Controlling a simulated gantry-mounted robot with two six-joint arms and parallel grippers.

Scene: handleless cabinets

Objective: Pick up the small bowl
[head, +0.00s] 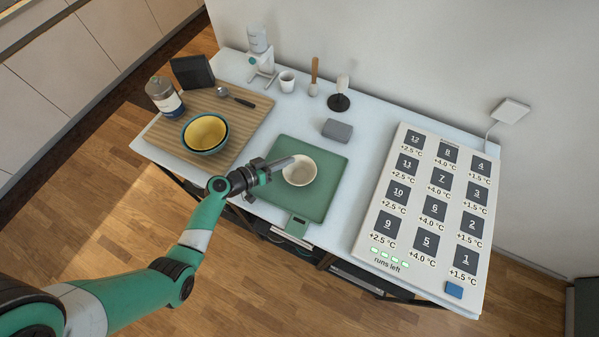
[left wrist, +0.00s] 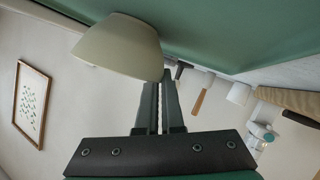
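The small bowl (head: 301,172) is cream-white and sits upright over the green mat (head: 318,200) in the head view. In the left wrist view the bowl (left wrist: 118,48) fills the upper left, with its base toward the green surface. My left gripper (head: 283,163) reaches the bowl's upper-left rim. In the left wrist view its two fingers (left wrist: 160,90) are close together with a narrow gap, at the bowl's edge, and the bowl hides one fingertip. They look shut on the rim. I cannot tell whether the bowl is clear of the mat. My right gripper is not in view.
A blue bowl with a yellow inside (head: 205,132) stands on a wooden board (head: 243,122) with a jar (head: 164,96) and a spoon (head: 236,97). A grey block (head: 337,130) lies beyond the mat. A large numbered panel (head: 428,205) covers the table's right side.

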